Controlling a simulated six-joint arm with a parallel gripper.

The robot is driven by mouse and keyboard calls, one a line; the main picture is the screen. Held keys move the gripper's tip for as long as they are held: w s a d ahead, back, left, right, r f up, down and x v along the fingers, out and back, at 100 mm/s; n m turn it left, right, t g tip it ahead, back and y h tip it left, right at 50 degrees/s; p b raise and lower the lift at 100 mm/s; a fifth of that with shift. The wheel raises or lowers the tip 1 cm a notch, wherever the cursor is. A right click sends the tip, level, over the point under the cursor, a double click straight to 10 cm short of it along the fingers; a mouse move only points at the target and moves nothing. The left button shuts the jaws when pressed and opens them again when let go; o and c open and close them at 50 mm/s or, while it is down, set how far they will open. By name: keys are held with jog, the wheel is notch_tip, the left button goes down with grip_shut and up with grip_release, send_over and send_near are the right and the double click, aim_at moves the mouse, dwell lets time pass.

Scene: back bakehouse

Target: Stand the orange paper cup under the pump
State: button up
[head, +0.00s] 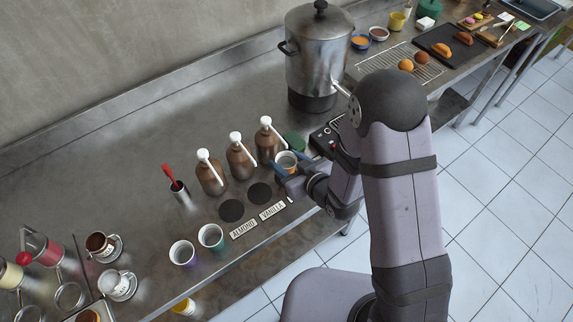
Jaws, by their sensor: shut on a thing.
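My gripper (284,171) is shut on a paper cup (287,158) with a pale rim and an orange-looking side, mostly hidden by the fingers. The cup looks upright, close in front of the rightmost brown pump bottle (266,143) with a white pump head. I cannot tell whether its base touches the counter. Two more brown pump bottles, the middle one (240,160) and the left one (211,178), stand in the same row. Dark round discs (232,211) and (259,194) lie in front of these two. Any disc under the held cup is hidden.
A purple-marked cup (182,253) and a green cup (211,237) stand left of the label strips (243,230). A steel urn (318,60) stands behind my arm. A dark pot with a red-handled tool (180,191) is left of the bottles.

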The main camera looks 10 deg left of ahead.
aim_at(286, 166)
jog(key=shift+f, duration=1.2)
jog(key=shift+f, duration=0.15)
jog(key=o, duration=1.1)
jog(key=shift+c, duration=0.2)
